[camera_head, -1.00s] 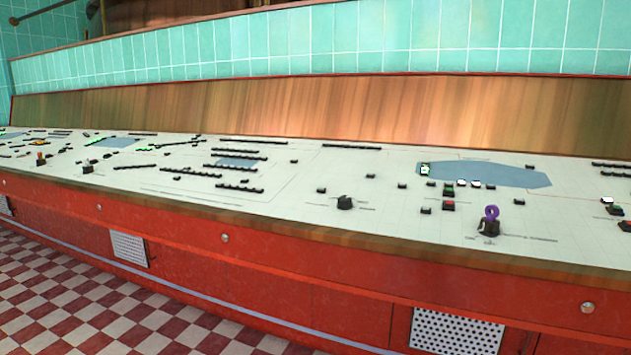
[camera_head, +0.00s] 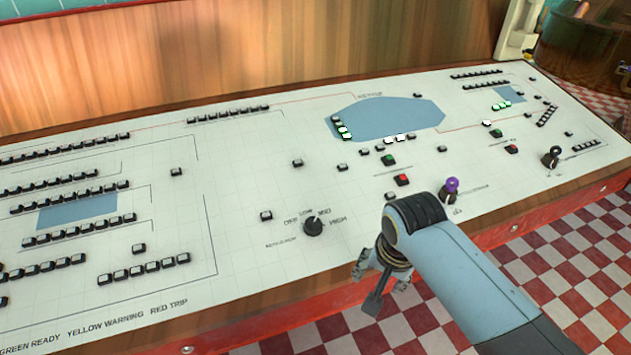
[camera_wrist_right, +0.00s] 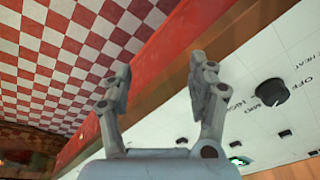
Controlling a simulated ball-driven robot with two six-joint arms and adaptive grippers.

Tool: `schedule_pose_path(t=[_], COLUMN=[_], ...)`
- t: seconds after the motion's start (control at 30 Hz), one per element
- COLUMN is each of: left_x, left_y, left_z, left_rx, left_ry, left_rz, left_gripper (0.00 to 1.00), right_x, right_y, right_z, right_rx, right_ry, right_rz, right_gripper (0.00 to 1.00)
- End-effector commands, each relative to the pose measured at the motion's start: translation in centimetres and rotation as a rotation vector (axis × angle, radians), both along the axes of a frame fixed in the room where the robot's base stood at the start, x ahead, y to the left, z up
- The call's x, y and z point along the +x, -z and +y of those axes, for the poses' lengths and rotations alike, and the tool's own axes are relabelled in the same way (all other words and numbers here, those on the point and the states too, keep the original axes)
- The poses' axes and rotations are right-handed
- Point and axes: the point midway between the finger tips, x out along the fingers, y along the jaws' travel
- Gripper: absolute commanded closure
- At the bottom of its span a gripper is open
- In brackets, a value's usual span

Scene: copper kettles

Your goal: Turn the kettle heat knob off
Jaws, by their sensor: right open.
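The heat knob (camera_head: 313,226) is a round black dial on the white panel, with OFF, LOW, MID and HIGH lettered around it. Its pointer seems to face the LOW–MID side, but the exact setting is too small to tell. The knob also shows at the right of the right wrist view (camera_wrist_right: 271,92). My right gripper (camera_head: 379,280) is to the right of the knob and nearer the panel's front edge, apart from it. In the right wrist view its two fingers (camera_wrist_right: 160,80) are spread and empty. My left gripper is out of view.
Around the knob are a small black button (camera_head: 266,216), a red button (camera_head: 402,180), a green button (camera_head: 388,160) and a purple-topped lever (camera_head: 451,188). The panel has a wooden front edge (camera_head: 240,328). Checkered floor (camera_head: 560,250) lies beyond it.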

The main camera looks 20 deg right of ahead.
Motion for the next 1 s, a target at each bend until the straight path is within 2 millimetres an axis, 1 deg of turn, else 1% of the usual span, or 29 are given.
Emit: schedule_pose_path(t=[0.03, 0.07, 0.1, 0.13, 0.17, 0.2, 0.23, 0.3, 0.4, 0.5, 0.63, 0.77, 0.87, 1.0], left_x=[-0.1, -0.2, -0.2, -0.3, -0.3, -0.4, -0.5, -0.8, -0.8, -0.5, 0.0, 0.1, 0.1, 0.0], left_y=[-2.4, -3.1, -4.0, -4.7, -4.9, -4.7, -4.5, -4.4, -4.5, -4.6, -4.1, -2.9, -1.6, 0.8], left_z=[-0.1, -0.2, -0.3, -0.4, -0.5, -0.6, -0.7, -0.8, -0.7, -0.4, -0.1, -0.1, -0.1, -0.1], left_rx=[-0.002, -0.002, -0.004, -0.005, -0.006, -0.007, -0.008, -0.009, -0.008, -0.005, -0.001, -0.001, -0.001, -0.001], left_ry=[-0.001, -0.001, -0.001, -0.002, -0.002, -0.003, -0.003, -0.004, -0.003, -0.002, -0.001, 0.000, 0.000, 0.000], left_rz=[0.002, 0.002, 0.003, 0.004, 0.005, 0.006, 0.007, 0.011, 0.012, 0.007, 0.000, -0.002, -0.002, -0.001], left_gripper=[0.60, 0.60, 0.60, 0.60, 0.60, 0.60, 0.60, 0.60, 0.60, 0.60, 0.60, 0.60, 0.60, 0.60], right_x=[2.0, 2.9, 4.2, 5.4, 6.5, 7.9, 8.8, 10.7, 12.8, 13.9, 14.2, 14.3, 14.5, 14.9], right_y=[-4.3, -6.1, -8.3, -10.0, -10.8, -10.7, -10.5, -10.7, -11.4, -11.8, -11.4, -10.4, -9.3, -7.4], right_z=[0.6, 1.0, 1.5, 2.0, 2.6, 3.5, 4.0, 5.3, 6.9, 7.7, 7.9, 7.9, 7.9, 7.9], right_rx=[0.021, 0.035, 0.054, 0.073, 0.092, 0.113, 0.127, 0.154, 0.184, 0.199, 0.203, 0.204, 0.204, 0.203], right_ry=[0.070, 0.117, 0.185, 0.245, 0.304, 0.377, 0.425, 0.523, 0.631, 0.695, 0.719, 0.718, 0.717, 0.716], right_rz=[-0.016, -0.020, -0.024, -0.027, -0.025, -0.017, -0.012, -0.005, 0.001, 0.003, 0.005, 0.005, 0.005, 0.005], right_gripper=[0.42, 0.42, 0.42, 0.42, 0.42, 0.42, 0.42, 0.42, 0.42, 0.42, 0.42, 0.42, 0.42, 0.42])
